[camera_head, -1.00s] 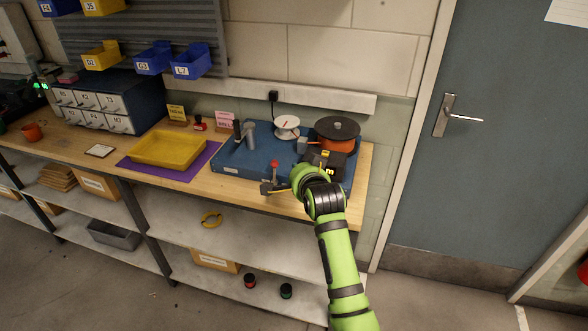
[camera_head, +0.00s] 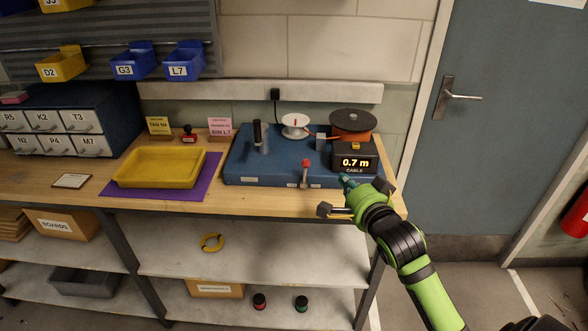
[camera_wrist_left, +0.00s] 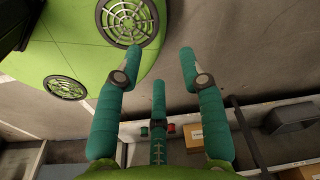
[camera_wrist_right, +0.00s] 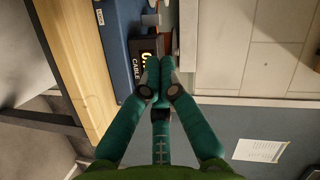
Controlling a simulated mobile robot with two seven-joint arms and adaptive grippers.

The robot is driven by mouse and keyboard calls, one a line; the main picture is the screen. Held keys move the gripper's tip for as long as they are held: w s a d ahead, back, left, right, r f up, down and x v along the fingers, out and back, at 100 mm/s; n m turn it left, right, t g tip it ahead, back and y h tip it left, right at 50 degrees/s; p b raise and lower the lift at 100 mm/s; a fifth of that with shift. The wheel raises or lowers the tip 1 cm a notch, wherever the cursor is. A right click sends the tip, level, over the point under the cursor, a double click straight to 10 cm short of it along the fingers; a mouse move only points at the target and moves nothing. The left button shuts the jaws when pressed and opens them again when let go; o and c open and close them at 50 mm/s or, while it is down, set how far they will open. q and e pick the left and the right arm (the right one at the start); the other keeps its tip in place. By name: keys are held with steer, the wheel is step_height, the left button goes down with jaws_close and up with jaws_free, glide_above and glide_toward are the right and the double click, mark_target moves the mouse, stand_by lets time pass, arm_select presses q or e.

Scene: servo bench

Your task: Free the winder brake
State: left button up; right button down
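The winder is a blue base (camera_head: 240,166) on the bench, with an orange cable spool (camera_head: 352,127), a white reel (camera_head: 294,124) and a display (camera_head: 354,161) reading 0.7 m CABLE. A red-knobbed lever (camera_head: 305,164) stands upright at its front edge; which part is the brake is not labelled legibly. My left gripper (camera_wrist_left: 160,65) is open and empty, away from the bench top.
A yellow tray (camera_head: 160,180) on a purple mat (camera_head: 207,184) lies left of the winder. A grey post with a black handle (camera_head: 259,136) stands on the base. Tag cards (camera_head: 220,126) and a red stamp (camera_head: 189,135) stand behind. Open shelves lie below; a door (camera_head: 490,150) is right.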

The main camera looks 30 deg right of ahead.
arm_select(q)
steer(key=shift+s+d+r+p, duration=0.15)
steer(key=shift+d+r+p, duration=0.05)
steer(key=shift+r+p, duration=0.55)
steer(key=shift+s+d+r+p, duration=0.15)
steer(key=shift+r+p, duration=0.5)
steer(key=shift+p, duration=0.05)
arm_select(e)
glide_above(305, 174)
steer(key=s+d, duration=0.1)
steer(key=s, duration=0.3)
steer(key=shift+w+d+f, duration=0.1)
steer(key=shift+f, duration=0.7)
steer(key=shift+w+d+f, duration=0.1)
steer(key=shift+f, duration=0.65)
steer(key=shift+s, duration=0.1)
arm_select(q)
steer(key=shift+r, duration=0.15)
steer(key=shift+r+p, duration=0.3)
steer(key=shift+p, duration=0.15)
arm_select(e)
steer(key=shift+w+a+r+n, duration=0.1)
steer(key=shift+w+a+n, duration=0.1)
steer(key=shift+a+n, duration=0.1)
